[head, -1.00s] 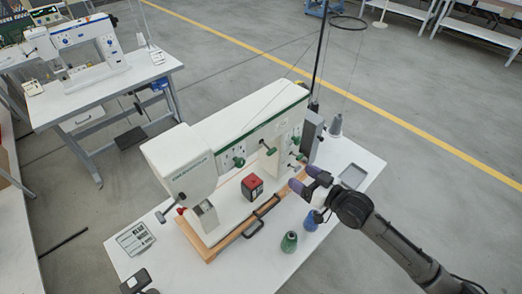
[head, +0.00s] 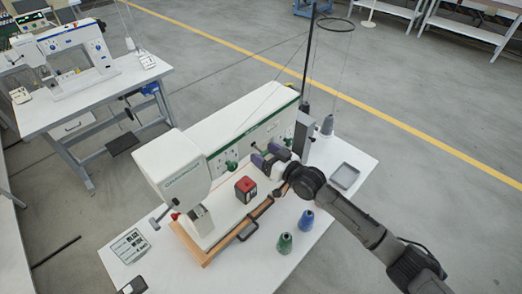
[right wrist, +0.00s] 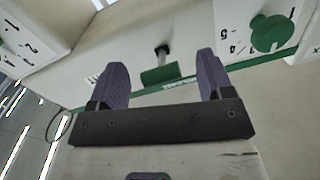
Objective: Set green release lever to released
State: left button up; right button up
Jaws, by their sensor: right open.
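The green release lever (right wrist: 160,75) shows in the right wrist view as a green handle on a short metal shaft on the machine's pale front face. It lies between the two purple fingers of my right gripper (right wrist: 162,62), with a gap on both sides. My right gripper is open and holds nothing. In the head view, my right gripper (head: 266,157) is at the front of the white sewing-type machine (head: 168,160) and hides most of the lever. My left gripper is not in view.
A green numbered knob (right wrist: 270,33) sits beside the lever. A black box with a red top (head: 245,189) stands on the machine bed.

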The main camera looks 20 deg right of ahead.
jog(key=shift+x, duration=0.8)
jog(key=shift+w, duration=0.1)
jog(key=c, duration=0.9)
jog(key=shift+o, duration=0.2)
jog(key=shift+f+b, duration=0.25)
jog(key=shift+b, duration=0.15)
jog(key=t+b, duration=0.1)
jog(key=b, duration=0.2)
jog(key=shift+f, duration=0.3)
jog(key=shift+r, duration=0.2)
